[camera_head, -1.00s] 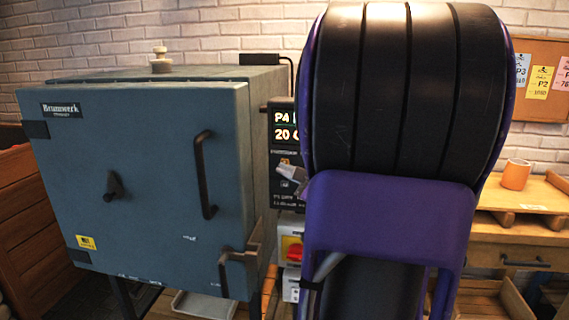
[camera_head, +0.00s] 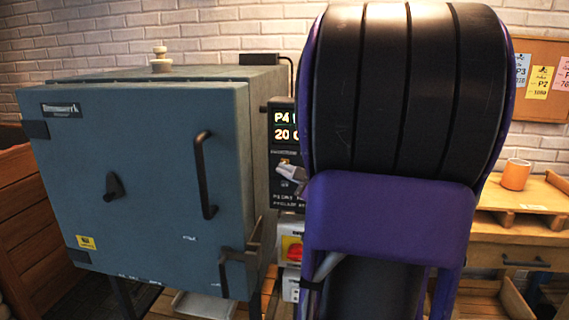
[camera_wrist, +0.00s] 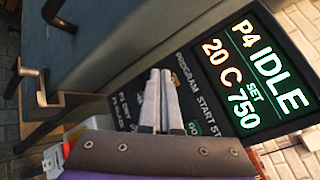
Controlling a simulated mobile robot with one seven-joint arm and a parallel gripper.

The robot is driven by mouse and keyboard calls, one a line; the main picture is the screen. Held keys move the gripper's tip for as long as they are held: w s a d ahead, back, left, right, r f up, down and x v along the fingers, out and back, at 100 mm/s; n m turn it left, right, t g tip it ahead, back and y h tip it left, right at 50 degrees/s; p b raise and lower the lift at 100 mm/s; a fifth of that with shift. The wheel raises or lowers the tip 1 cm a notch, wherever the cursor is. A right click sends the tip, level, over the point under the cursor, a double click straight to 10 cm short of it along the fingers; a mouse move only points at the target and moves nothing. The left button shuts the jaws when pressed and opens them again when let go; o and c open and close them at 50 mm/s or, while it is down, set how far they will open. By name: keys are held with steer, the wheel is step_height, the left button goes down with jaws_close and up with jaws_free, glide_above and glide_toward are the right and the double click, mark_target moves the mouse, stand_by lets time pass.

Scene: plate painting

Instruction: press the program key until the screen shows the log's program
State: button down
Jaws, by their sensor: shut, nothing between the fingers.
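The control panel (camera_head: 284,190) is on the right side of the blue-grey kiln (camera_head: 150,190). Its lit screen (camera_wrist: 252,75) reads P4, IDLE, 20 C and SET 750 in the wrist view. The same screen (camera_head: 285,126) is partly cut off by my arm in the head view, where P4 and 20 show. Below it are the printed words PROGRAM and START. My gripper (camera_wrist: 160,76) is shut and empty, its tips at the panel beside the PROGRAM label (camera_wrist: 188,70). The fingers hide part of the key row; I cannot tell whether they touch a key.
A red and yellow switch (camera_head: 291,248) sits below the panel. The kiln door handle (camera_head: 204,175) and a latch (camera_head: 240,258) stick out to the left. A corkboard (camera_head: 545,105) with program cards and an orange mug (camera_head: 516,174) on a wooden bench are at the right.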

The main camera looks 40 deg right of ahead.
steer(key=shift+w+d+b, duration=0.25)
steer(key=shift+d+b, duration=0.1)
steer(key=shift+w+d, duration=0.25)
steer(key=shift+d, duration=0.05)
stand_by(0.8)
steer(key=shift+s+a+b, duration=0.5)
steer(key=shift+a+b, duration=0.05)
steer(key=shift+a, duration=0.1)
steer(key=shift+d, duration=0.1)
stand_by(0.5)
steer(key=shift+w+d, duration=0.25)
steer(key=shift+w, duration=0.05)
